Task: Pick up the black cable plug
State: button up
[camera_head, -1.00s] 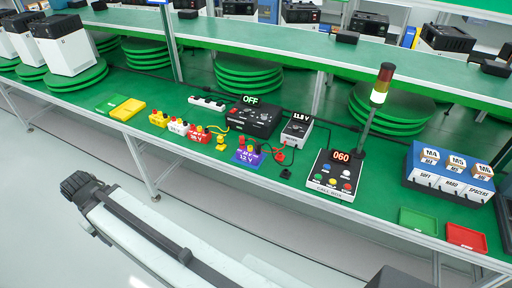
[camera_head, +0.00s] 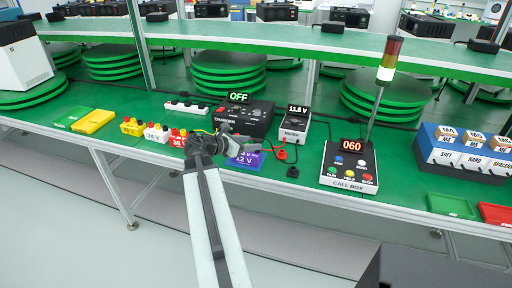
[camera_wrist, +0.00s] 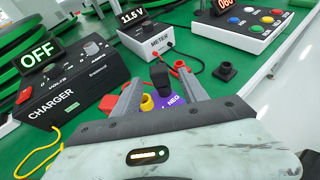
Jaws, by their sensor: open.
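The black cable plug (camera_wrist: 160,76) stands upright at the NEG side of the purple 12 V block (camera_wrist: 173,100) in the wrist view. My gripper (camera_wrist: 159,80) is open, with one finger on either side of the plug in that picture; I cannot tell whether they touch it. A yellow plug or post (camera_wrist: 147,103) sits just left of it, near the left finger. In the head view my gripper (camera_head: 232,142) is over the purple block (camera_head: 246,159) and hides much of it, the plug included.
The charger (camera_head: 244,117) and meter (camera_head: 294,125) stand behind. A red plug (camera_head: 282,155) and a small black square piece (camera_head: 292,172) lie to the right. The call box (camera_head: 349,163) stands further right. A yellow cable (camera_wrist: 40,150) loops by the charger.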

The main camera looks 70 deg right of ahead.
jog(key=b+x, duration=0.2)
jog(key=x, duration=0.5)
jog(key=shift+d+r, duration=0.1)
jog(key=shift+d, duration=0.05)
grip_shut()
